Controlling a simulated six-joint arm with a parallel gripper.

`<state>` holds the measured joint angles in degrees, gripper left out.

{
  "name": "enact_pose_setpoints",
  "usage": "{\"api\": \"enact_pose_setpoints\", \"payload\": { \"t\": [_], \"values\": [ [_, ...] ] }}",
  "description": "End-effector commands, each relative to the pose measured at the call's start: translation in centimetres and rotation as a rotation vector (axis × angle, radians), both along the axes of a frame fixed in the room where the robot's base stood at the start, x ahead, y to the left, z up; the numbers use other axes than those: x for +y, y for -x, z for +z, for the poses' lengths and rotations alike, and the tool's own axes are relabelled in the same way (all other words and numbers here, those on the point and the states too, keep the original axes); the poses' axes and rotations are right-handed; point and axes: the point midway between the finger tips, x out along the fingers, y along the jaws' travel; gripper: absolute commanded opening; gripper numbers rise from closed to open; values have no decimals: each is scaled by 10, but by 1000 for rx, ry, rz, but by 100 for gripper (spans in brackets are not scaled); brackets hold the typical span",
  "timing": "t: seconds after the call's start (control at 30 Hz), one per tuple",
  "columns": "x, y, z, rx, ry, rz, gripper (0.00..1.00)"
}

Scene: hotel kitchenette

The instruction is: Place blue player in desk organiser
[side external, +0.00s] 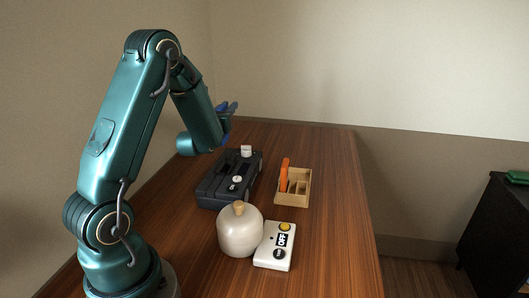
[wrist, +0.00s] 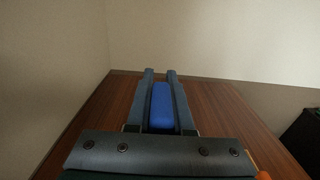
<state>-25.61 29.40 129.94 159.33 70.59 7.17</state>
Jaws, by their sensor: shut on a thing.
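My gripper (side external: 230,107) is shut on the blue player, raised above the far left part of the table. In the wrist view the blue player (wrist: 161,108) lies lengthwise between the two fingers, and the fingertips reach beyond its far end. In the side view it is mostly hidden by the fingers. The desk organiser (side external: 291,203) looks like the light wooden box with compartments, standing on the table to the right of and below my gripper in the picture. An orange upright object (side external: 284,175) stands in its left part. The player is apart from the organiser.
A dark case with white knobs (side external: 211,195) sits left of the organiser. A cream rounded jar with a wooden knob (side external: 240,233) and a white box with a yellow button (side external: 272,259) stand nearer the camera. The wooden table (side external: 335,220) is clear on the right.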

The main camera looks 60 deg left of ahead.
Motion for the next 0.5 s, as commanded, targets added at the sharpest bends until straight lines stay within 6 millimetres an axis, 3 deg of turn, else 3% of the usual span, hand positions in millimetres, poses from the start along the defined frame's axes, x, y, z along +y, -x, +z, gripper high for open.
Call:
{"api": "enact_pose_setpoints", "payload": {
  "t": [0.17, 0.27, 0.37, 0.5],
  "values": [
    [12, 3, 14, -6, -1, 73, 0],
    [13, -7, 20, -8, 1, 124, 0],
    [1, -30, 20, -6, 3, 156, 0],
    [-40, -72, 10, -1, 3, 158, 0]
  ]
}}
